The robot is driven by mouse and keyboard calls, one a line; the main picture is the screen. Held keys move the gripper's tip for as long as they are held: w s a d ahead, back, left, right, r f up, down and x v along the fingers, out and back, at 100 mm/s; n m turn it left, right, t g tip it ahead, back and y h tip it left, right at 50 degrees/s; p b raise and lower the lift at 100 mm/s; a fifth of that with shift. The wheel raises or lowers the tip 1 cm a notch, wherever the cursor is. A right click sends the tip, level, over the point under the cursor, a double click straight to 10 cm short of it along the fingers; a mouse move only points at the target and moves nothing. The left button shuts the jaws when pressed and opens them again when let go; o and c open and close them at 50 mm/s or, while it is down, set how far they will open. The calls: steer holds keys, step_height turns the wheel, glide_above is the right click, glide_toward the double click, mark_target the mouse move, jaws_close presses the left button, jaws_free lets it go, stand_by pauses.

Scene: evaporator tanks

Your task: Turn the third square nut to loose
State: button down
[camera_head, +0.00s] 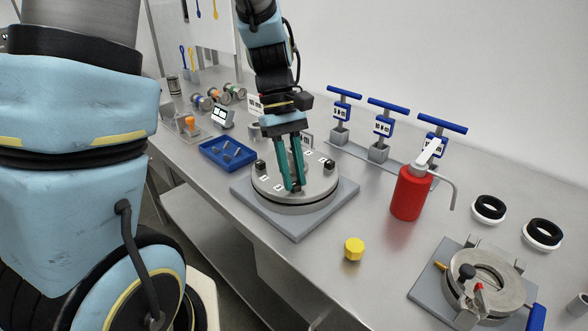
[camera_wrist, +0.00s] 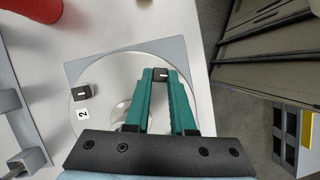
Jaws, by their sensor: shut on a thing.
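A round steel flange (camera_head: 310,201) lies on a grey square plate (camera_head: 297,228) on the bench, with small dark square nuts and white labels around its top. My gripper (camera_head: 292,188) points down at the flange's near edge. In the wrist view its green fingers (camera_wrist: 160,76) are shut on a dark square nut (camera_wrist: 160,74) with a white mark on top. That nut's number label is not visible. Another dark nut (camera_wrist: 84,91) stands beside a label reading 2 (camera_wrist: 83,113). In the head view, other nuts stand at left (camera_head: 260,166) and right (camera_head: 330,165).
A blue tray (camera_head: 228,153) with small parts is left of the flange. A red bottle (camera_head: 410,193) and a yellow hexagonal piece (camera_head: 354,248) are to the right. Blue T-handled tools (camera_head: 383,125) stand behind. A second round fixture (camera_head: 483,277) is at front right.

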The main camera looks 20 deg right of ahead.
steer(key=shift+a+n+h+p, duration=0.1)
steer(key=shift+n+h+p, duration=0.3)
steer(key=shift+n, duration=0.8)
steer(key=c, duration=0.8)
jaws_free()
steer(key=shift+o, duration=0.2)
steer(key=shift+r, duration=0.1)
steer(key=b+v, duration=0.1)
steer(key=v, duration=0.9)
steer(key=shift+a+r+b, duration=0.2)
steer(key=shift+r+b, duration=0.1)
steer(key=shift+r, duration=0.05)
steer(key=a+f+m+t, duration=0.3)
steer(key=a+f, duration=0.1)
steer(key=a, duration=0.5)
steer(key=w+a+f+m+t+y, duration=0.1)
steer(key=a+f+m+t, duration=0.2)
steer(key=a, duration=0.7)
step_height(320, 180, down, 3)
steer(key=shift+w+r, duration=0.2)
